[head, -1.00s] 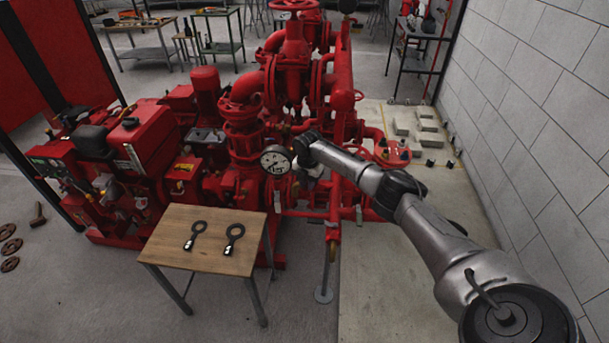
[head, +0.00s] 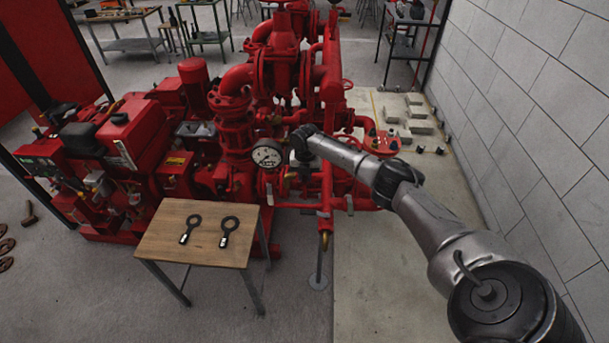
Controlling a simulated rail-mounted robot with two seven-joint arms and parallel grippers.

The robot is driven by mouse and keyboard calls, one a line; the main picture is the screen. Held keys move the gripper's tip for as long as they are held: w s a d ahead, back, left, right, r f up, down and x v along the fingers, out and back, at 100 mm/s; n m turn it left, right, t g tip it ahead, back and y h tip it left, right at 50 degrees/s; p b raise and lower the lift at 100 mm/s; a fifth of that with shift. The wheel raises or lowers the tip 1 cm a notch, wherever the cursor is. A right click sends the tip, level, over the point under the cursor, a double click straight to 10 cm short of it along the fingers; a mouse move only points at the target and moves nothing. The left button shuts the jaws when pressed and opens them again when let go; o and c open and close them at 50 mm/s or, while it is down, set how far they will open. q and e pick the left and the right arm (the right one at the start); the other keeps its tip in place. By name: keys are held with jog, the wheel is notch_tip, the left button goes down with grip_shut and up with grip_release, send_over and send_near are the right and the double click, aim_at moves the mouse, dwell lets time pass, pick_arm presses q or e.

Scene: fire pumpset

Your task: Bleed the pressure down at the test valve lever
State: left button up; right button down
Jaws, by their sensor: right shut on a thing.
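The red pump set stands at the centre, with a round white pressure gauge (head: 267,153) on its front pipework. My right gripper (head: 298,168) reaches in from the right to the small fittings just right of the gauge. It points down and is shut on a small part there, which I take to be the test valve lever. The lever is mostly hidden behind the gripper and wrist, so its angle cannot be made out. The gauge needle is too small to read surely. My left gripper is not in view.
A wooden table (head: 190,250) with two dark ring-ended tools (head: 229,228) stands in front of the pump. A brass-tipped drain pipe (head: 325,240) hangs below the valve. A block wall (head: 540,110) bounds the right side. The floor at front is clear.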

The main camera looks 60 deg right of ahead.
aim_at(305, 178)
jog(key=shift+r, duration=0.1)
jog(key=c, duration=1.3)
grip_release()
jog(key=shift+o, duration=1.4)
jog(key=shift+r, duration=0.4)
notch_tip(305, 178, up, 13)
jog(key=p, duration=0.2)
